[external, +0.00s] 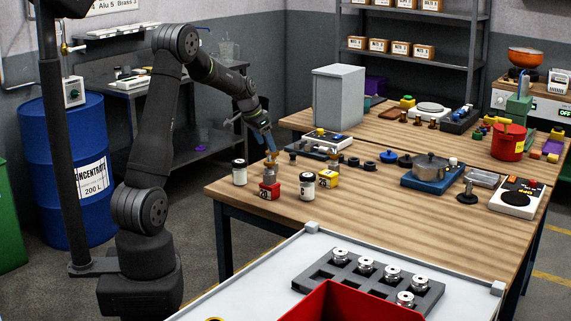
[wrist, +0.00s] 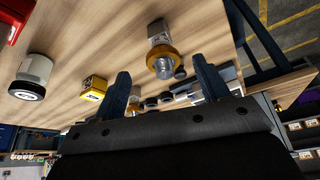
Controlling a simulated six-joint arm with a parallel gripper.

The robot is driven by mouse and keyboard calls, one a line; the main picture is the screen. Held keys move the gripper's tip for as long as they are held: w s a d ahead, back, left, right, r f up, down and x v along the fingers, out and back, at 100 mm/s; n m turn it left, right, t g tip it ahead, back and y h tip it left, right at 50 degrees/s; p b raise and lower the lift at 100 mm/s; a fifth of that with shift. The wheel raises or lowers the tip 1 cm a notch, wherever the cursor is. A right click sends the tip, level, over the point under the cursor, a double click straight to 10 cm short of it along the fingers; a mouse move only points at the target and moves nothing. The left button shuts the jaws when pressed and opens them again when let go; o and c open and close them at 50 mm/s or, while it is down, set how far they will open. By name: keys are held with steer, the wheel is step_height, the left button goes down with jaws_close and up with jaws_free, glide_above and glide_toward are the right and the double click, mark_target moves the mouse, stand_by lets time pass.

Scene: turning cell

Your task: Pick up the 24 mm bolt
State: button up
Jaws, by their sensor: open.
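I cannot read a size on the piece. My gripper (wrist: 163,88) has its two blue fingers apart, with the piece seen between and beyond them. In the external view my gripper (external: 264,139) hangs just above the piece, empty.
A yellow block (external: 328,178) and two black-lidded white jars (external: 239,172) (external: 307,186) stand close by. A grey cabinet (external: 338,98) rises behind. Small dark parts and a pot (external: 431,167) lie to the right.

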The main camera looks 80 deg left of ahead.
mark_target(274, 158)
steer(key=x, duration=0.8)
steer(key=shift+w+a+r, duration=0.1)
steer(key=shift+w+a, duration=0.15)
steer(key=shift+w, duration=0.05)
steer(key=shift+c, duration=0.5)
